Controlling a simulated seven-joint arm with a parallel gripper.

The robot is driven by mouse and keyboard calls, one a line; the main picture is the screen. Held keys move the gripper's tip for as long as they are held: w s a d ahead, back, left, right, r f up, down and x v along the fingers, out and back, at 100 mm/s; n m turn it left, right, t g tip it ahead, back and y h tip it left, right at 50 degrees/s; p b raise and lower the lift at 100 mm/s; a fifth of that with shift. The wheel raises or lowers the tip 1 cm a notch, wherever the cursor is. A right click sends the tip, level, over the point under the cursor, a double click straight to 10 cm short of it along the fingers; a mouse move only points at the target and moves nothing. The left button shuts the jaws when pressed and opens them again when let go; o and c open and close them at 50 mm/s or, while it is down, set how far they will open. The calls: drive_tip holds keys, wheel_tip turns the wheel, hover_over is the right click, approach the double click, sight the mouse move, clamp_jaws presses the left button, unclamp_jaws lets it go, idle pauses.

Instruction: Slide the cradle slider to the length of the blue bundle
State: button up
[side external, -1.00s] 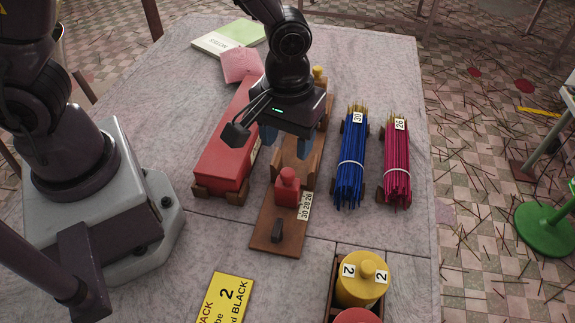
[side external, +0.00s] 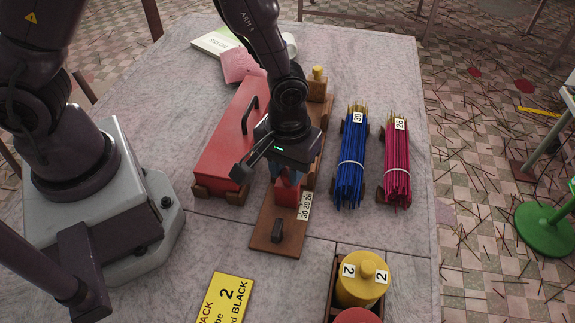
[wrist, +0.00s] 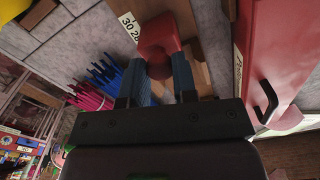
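The cradle slider, a red block with a knob (wrist: 160,32), sits on the brown wooden cradle (side external: 268,232). Its red block (side external: 286,197) also shows in the side view, near the scale label reading 30 28 26 (side external: 306,206). My gripper (side external: 287,180) is down over the slider. In the wrist view its blue fingers (wrist: 158,70) are apart, one on each side of the knob; firm contact is not clear. The blue bundle (side external: 351,165), tagged 30 and banded in white, lies to the right of the cradle.
A magenta bundle (side external: 397,170) tagged 26 lies right of the blue one. A long red box (side external: 225,150) with a black handle stands close left of the cradle. A yellow-lidded canister (side external: 361,285) and a yellow card (side external: 225,303) are at the front.

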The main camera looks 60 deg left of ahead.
drive_tip(key=shift+s+d, duration=0.95)
clamp_jaws()
drive_tip(key=o, duration=0.9)
unclamp_jaws()
drive_tip(key=shift+o, duration=0.2)
drive_tip(key=shift+r, duration=0.1)
wheel_tip(320, 180, up, 13)
